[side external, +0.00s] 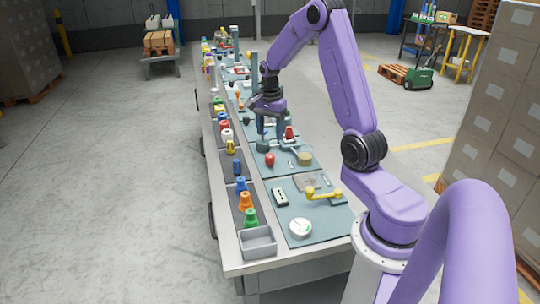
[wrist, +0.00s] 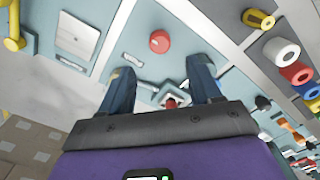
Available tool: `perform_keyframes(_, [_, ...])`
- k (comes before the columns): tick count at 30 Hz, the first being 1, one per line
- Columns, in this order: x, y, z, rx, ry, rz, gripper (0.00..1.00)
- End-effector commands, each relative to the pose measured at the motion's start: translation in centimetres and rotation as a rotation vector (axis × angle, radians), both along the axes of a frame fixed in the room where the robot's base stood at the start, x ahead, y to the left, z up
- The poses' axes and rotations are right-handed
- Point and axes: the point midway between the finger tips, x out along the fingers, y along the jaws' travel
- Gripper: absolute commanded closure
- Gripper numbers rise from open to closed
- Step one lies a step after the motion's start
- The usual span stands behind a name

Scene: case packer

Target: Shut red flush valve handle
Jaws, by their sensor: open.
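In the side external view, a small red part (side external: 289,132), possibly the red flush valve handle, stands on a blue-grey panel of the long bench. A round red knob (side external: 270,159) sits on the nearer panel. My gripper (side external: 268,122) hangs over the bench just left of the small red part. In the wrist view my gripper (wrist: 160,72) is open, its two blue fingers spread and nothing visible held. A red part (wrist: 170,102) shows between the finger bases, partly hidden by the gripper body. The round red knob (wrist: 159,41) lies beyond the fingertips. The valve's position is unclear.
A row of coloured bottles and spools (side external: 241,186) lines the bench's left side. A yellow handle (side external: 323,195), a white round gauge (side external: 300,228) and an empty grey bin (side external: 259,243) are at the near end. Stacked cartons (side external: 500,120) stand to the right.

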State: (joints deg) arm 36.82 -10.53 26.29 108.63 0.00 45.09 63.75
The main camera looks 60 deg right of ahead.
Motion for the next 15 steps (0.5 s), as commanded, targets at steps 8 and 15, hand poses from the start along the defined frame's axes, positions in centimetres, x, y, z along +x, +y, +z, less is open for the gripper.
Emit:
perform_keyframes(8, [-0.1, 0.1, -5.4, 0.003, 0.005, 0.001, 0.37])
perform_keyframes(15, [-0.1, 0.0, -8.7, 0.001, 0.003, 0.000, 0.37])
